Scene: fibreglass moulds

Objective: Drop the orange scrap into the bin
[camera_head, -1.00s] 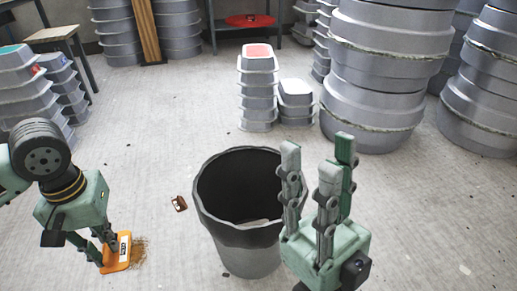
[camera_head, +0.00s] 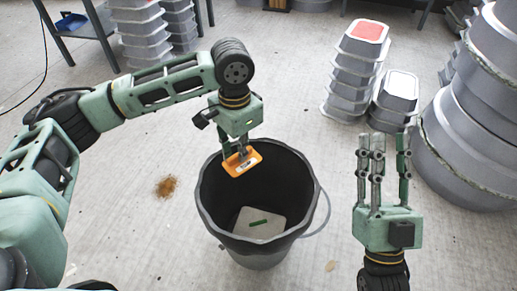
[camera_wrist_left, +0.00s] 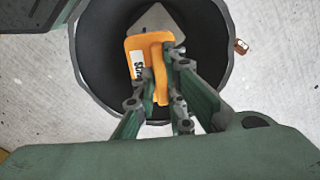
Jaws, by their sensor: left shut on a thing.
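The orange scrap (camera_head: 243,161) is a flat piece with a white label. My left gripper (camera_head: 240,150) is shut on it and holds it over the mouth of the bin, near the far rim. The dark grey bin (camera_head: 211,216) stands upright on the floor, with a pale piece and a green strip at its bottom. In the left wrist view the scrap (camera_wrist_left: 137,45) sits between the fingers of my left gripper (camera_wrist_left: 160,85), with the bin (camera_wrist_left: 87,70) opening around it. My right gripper (camera_head: 382,150) is open and empty, to the right of the bin, fingers pointing up.
Stacked grey moulds with a red top (camera_head: 365,30) and large round moulds (camera_head: 470,140) stand at the right. A small brown piece (camera_wrist_left: 241,47) lies beside the bin.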

